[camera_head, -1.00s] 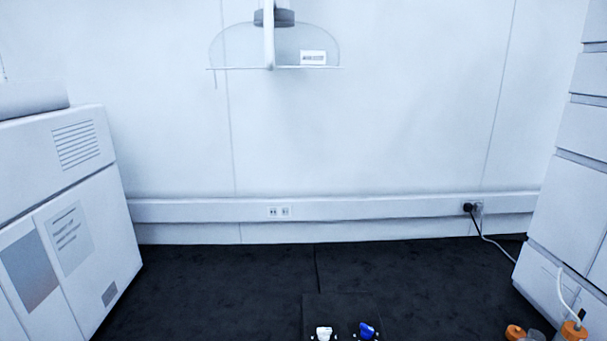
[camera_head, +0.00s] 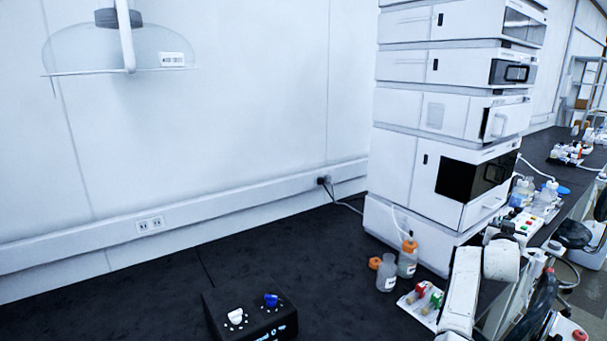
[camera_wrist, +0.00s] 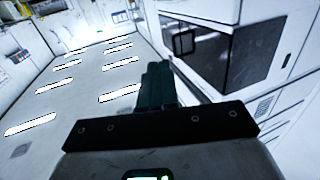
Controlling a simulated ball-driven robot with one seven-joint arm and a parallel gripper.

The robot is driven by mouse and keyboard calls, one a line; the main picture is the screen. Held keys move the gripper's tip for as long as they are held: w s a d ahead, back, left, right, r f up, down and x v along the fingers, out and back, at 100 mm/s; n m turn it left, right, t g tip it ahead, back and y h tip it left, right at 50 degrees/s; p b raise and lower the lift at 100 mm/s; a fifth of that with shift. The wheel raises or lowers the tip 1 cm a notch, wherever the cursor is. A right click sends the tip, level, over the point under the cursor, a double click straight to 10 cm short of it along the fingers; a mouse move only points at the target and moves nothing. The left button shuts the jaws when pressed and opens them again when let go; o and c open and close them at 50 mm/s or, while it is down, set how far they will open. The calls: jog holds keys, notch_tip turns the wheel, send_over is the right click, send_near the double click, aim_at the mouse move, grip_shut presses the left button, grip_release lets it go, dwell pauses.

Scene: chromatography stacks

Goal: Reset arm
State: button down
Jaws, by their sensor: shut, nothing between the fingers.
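My gripper (camera_wrist: 158,72) shows in the wrist view as dark fingers closed together, with nothing held between them. It points toward the front of a white instrument stack with a dark window (camera_wrist: 222,50). In the head view my white arm rises at the lower right, in front of the bench edge. My fingertips cannot be made out in that view. The chromatography stack (camera_head: 400,160) stands on the dark bench at the right of centre, left of and behind my arm.
Orange-capped bottles (camera_head: 386,274) and a small tray of vials (camera_head: 420,301) stand close to my arm. A black hotplate with two knobs (camera_head: 250,312) sits at the front. More bottles (camera_head: 545,197) and a red-and-white rack (camera_head: 567,153) are farther right. The dark bench (camera_head: 110,305) at left is clear.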

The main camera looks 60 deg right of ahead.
jog(key=w+a+f+n+t+y, duration=0.35)
jog(key=w+a+f, duration=0.45)
jog(key=w+a, duration=0.4)
jog(key=w+a+f+n+t+y, duration=0.35)
jog(key=w+a+f, duration=0.35)
jog(key=w+a, duration=0.5)
jog(key=w+a+f+n+y, duration=0.1)
jog(key=a+f+n+y, duration=0.1)
jog(key=a, duration=0.9)
jog(key=w+a+f+n+g+y, duration=0.1)
jog(key=a+f+n+y, duration=0.2)
jog(key=a, duration=0.8)
jog(key=w+a+f+n+y, duration=0.2)
jog(key=a+f+n+y, duration=0.1)
jog(key=a, duration=0.8)
jog(key=shift+a+f+n+g, duration=0.15)
jog(key=shift+f+n+g, duration=0.2)
jog(key=shift+f, duration=0.4)
jog(key=s+a+n+g+y, duration=0.25)
jog(key=s+a, duration=0.35)
jog(key=a, duration=0.3)
notch_tip(320, 180, down, 22)
jog(key=b, duration=2.2)
notch_tip(320, 180, up, 12)
jog(key=p, duration=1.2)
jog(key=shift+s+r+n, duration=0.2)
jog(key=shift+r+n, duration=0.05)
jog(key=shift+n, duration=0.15)
